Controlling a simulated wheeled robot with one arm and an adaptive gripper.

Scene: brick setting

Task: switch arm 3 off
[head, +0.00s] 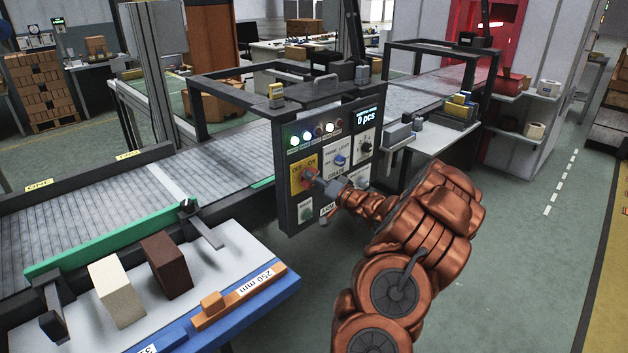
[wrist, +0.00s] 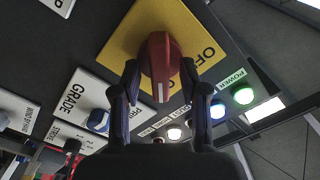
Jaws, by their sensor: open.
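A dark control panel (head: 335,150) stands beside the conveyor in the head view. It carries a yellow plate (head: 297,187) marked OFF and ON, with a red rotary knob on it. In the wrist view the red knob (wrist: 160,60) stands on the yellow plate (wrist: 125,42), the word OFF to its right. A white mark shows on the knob's near end. My gripper (wrist: 160,75) is open, its two fingers on either side of the knob; I cannot tell whether they touch it. In the head view my gripper (head: 318,180) partly hides the knob.
A blue GRADE knob (wrist: 98,121) and lit lamps (wrist: 243,95) lie close to my fingers. The panel's display (head: 367,117) reads 0 pcs. A tray (head: 225,255) with two blocks is at left; floor (head: 530,240) is open at right.

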